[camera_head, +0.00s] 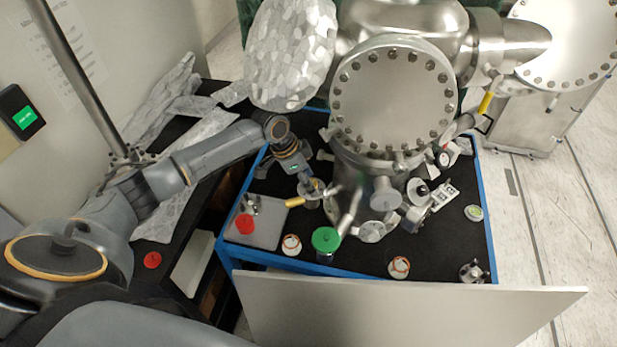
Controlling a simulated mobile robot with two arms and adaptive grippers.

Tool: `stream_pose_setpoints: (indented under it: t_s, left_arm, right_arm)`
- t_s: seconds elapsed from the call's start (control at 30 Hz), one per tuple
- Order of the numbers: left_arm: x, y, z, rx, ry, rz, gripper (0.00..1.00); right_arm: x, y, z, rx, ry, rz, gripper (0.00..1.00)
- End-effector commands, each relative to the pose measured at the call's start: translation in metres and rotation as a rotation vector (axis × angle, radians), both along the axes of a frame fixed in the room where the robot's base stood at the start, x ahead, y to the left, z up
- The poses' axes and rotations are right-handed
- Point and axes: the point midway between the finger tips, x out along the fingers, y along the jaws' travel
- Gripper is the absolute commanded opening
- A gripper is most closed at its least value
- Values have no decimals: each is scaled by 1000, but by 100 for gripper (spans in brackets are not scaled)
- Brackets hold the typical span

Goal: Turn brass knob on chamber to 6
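The steel vacuum chamber (393,98) stands on the black, blue-edged table, with a large bolted flange facing me. My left arm comes in from the left, and my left gripper (308,184) points down at the chamber's lower left side. A small brass-coloured part (318,188), possibly the brass knob, shows right beside the fingertips. The gripper partly hides it, and I cannot tell whether the fingers touch it or are closed around it. No dial numbers are readable. My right gripper is not in view.
A pale panel (400,308) stands along the table's front. The table's right part has bare room.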

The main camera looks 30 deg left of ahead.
Motion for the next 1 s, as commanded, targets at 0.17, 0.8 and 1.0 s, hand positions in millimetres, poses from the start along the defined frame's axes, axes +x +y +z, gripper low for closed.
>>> stream_pose_setpoints:
  t_s: [0.17,0.8,1.0]
  left_arm:
    - [0,0,0,0,0,0,48]
    - [0,1,-2,0,2,-61,0]
    - [2,1,-2,-1,2,-190,0]
  right_arm:
    - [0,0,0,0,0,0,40]
    - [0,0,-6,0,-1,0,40]
    - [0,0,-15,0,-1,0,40]
